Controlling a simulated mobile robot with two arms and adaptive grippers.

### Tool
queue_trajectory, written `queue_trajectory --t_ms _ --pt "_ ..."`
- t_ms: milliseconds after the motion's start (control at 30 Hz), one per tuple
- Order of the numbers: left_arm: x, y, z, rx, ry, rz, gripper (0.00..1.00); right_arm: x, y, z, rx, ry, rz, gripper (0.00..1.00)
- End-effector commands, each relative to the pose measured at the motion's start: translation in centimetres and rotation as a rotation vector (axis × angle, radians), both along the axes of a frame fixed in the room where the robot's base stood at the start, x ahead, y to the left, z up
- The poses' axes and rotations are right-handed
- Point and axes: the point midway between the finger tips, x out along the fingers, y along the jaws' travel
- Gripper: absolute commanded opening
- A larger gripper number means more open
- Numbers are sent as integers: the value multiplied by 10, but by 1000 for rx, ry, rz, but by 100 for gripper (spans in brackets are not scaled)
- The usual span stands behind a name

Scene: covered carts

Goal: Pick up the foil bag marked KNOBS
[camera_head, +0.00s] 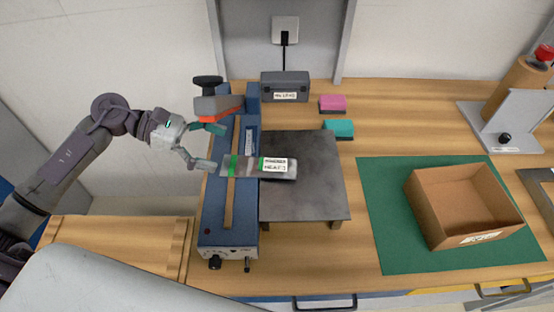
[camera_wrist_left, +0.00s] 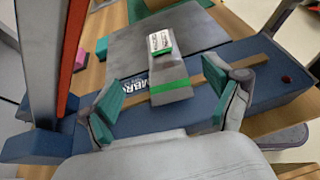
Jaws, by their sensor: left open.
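A silvery foil bag (camera_head: 283,174) with green bands and a white label lies across the blue sealing machine (camera_head: 215,225) and onto the dark metal plate (camera_head: 320,200). The label print is too small to read surely. The bag also shows in the left wrist view (camera_wrist_left: 172,70), its near end between the finger lines. My left gripper (camera_head: 216,147) is open and empty at the left side of the machine, its teal-padded fingers spread to either side of the bag's end, apart from it. It also shows in the left wrist view (camera_wrist_left: 172,103). My right gripper is out of view.
The machine's raised arm with a red-orange edge (camera_head: 222,108) stands just behind my left gripper. Pink (camera_head: 332,104) and teal (camera_head: 339,129) blocks lie behind the plate. An open cardboard box (camera_head: 440,215) sits on a green mat (camera_head: 385,220) at right. A grey labelled box (camera_head: 285,86) stands behind.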

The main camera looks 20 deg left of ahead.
Motion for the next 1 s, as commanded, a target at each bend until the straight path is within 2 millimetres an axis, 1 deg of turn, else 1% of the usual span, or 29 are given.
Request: queue_trajectory --t_ms 33,100,200,300,467,567,700,833,1000 --pt "2 -11 2 -6 -1 -2 90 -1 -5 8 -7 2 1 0" --pt "5 -24 -4 -8 1 0 90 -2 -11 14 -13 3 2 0" --pt "8 -41 -11 -8 0 2 90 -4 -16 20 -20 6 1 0" --pt "11 -53 -18 -9 2 4 90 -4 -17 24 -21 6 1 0" --pt "13 -62 -23 -8 2 5 90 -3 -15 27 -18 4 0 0" --pt "13 -73 -23 -10 3 4 90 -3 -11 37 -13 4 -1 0" --pt "15 -94 -28 -11 5 4 90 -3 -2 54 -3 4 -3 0" --pt "18 -107 -38 -9 4 5 90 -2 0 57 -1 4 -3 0" --pt "19 -110 -42 -7 3 5 90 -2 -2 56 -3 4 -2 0"
